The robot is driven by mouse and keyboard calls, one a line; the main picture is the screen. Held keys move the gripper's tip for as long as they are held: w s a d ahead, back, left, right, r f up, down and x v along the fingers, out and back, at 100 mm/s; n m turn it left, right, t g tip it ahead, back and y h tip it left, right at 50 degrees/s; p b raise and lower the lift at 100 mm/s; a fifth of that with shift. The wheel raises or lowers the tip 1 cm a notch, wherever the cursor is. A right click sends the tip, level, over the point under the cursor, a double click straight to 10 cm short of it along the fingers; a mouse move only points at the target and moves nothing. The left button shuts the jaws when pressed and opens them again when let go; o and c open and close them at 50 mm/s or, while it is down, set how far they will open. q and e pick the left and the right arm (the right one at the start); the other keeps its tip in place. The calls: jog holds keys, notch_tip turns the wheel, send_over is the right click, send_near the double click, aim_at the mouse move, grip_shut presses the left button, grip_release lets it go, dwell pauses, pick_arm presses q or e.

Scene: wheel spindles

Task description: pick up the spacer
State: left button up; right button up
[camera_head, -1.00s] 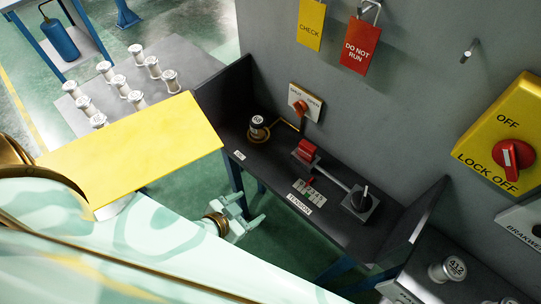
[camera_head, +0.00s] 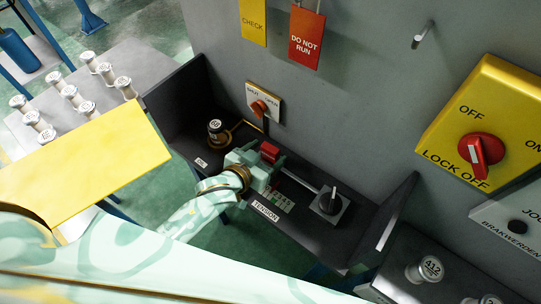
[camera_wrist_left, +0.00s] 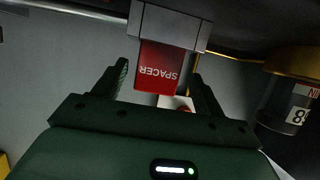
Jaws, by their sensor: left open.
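The spacer (camera_head: 269,152) is a small red block on the dark bench, at the left end of a grey rod. In the left wrist view the spacer (camera_wrist_left: 160,70) shows its white label upside down, against a grey block. My left gripper (camera_head: 262,160) is over the bench at the spacer, partly covering the area around it. Its jaws are open. In the left wrist view the left gripper (camera_wrist_left: 160,76) has one finger on each side of the spacer, with gaps showing between. My right gripper is not in view.
A black-knobbed block (camera_head: 330,202) sits at the rod's right end. The grey panel (camera_head: 330,110) rises behind. A yellow board (camera_head: 85,165) and several spindles (camera_head: 70,95) are at the left.

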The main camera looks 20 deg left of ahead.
aim_at(268, 154)
pick_arm(q)
jog(key=b+x, duration=0.1)
jog(key=x, duration=0.3)
jog(key=shift+s+d, duration=0.1)
jog(key=shift+d, duration=0.05)
jog(key=shift+r, duration=0.1)
jog(key=shift+c, duration=0.9)
jog(key=c, duration=0.9)
